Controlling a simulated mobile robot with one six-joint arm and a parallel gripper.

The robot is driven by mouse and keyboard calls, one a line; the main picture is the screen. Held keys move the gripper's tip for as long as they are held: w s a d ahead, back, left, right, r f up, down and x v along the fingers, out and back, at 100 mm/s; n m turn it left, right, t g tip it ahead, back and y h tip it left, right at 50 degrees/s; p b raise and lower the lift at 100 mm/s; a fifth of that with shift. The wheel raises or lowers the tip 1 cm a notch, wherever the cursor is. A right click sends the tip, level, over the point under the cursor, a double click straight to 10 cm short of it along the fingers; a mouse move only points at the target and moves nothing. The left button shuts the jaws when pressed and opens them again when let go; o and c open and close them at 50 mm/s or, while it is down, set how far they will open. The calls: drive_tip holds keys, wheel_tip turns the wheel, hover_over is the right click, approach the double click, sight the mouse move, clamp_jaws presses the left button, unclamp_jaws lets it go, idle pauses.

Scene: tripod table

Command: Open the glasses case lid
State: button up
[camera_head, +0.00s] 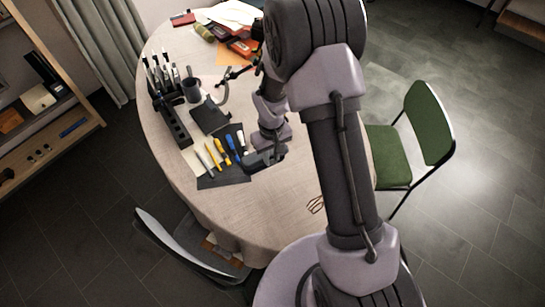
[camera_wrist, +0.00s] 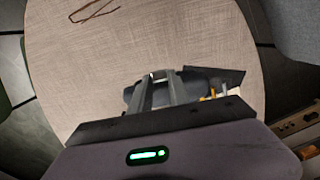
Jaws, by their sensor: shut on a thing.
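The glasses case (camera_head: 257,162) looks like a small dark grey-blue rounded box on the round table, at the right edge of a black mat with tools. In the wrist view, the case (camera_wrist: 197,80) lies behind and beside the fingers. My gripper (camera_head: 271,151) is down at the case from above. In the wrist view, my gripper (camera_wrist: 161,84) has its two fingers close together, shut on the case. The fingers and wrist hide much of it. I cannot tell whether the lid is raised or which part is held.
Thin wire-framed glasses (camera_head: 316,205) lie there. The black mat (camera_head: 222,181) holds several screwdrivers. A dark mug (camera_head: 191,90), a tool rack (camera_head: 172,118) and papers (camera_head: 232,14) are farther back. A green chair (camera_head: 430,125) stands right.

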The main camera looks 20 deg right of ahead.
drive_tip(key=shift+w+a+r+p, duration=0.25)
drive_tip(key=shift+w+r+p, duration=0.35)
drive_tip(key=shift+w+r, duration=0.4)
drive_tip(key=shift+w+a+r+p, duration=0.2)
drive_tip(key=shift+w+r+p, duration=0.35)
drive_tip(key=shift+w+r, duration=0.4)
drive_tip(key=o, duration=0.7)
drive_tip(key=shift+s, duration=0.1)
drive_tip(key=shift+c, duration=0.2)
drive_tip(key=shift+r, duration=0.15)
wheel_tip(320, 180, up, 8)
drive_tip(key=p, duration=0.5)
